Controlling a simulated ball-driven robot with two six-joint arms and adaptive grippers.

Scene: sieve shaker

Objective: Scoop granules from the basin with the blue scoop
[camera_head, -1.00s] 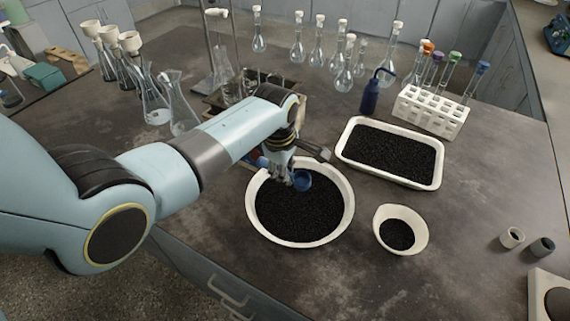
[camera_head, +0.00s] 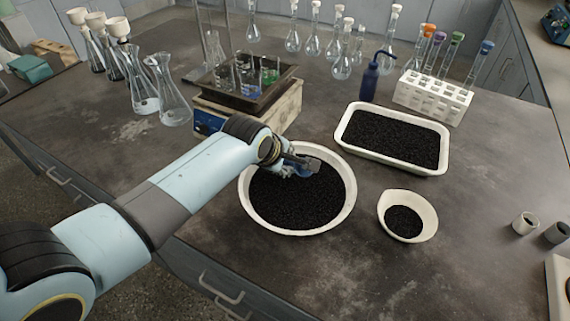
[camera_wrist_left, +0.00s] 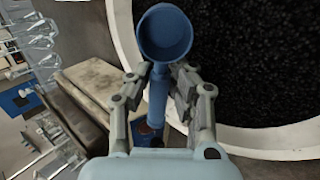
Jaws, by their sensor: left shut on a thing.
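A round white basin (camera_head: 343,206) full of black granules (camera_head: 300,203) stands near the front of the bench. My left gripper (camera_head: 290,168) is over the basin's back left part. In the left wrist view, my left gripper (camera_wrist_left: 158,85) is shut on the handle of the blue scoop (camera_wrist_left: 165,35). The scoop's round bowl points away from the fingers and looks empty, and the granules lie to its right. In the head view the scoop is mostly hidden by the gripper. My right gripper is not in view.
A white tray of black granules (camera_head: 442,160) and a small white bowl (camera_head: 428,222) stand right of the basin. A shaker (camera_head: 275,112) carrying a dark tray of glassware is close behind my left arm. A tube rack (camera_head: 432,98) and blue bottle (camera_head: 370,80) stand farther back.

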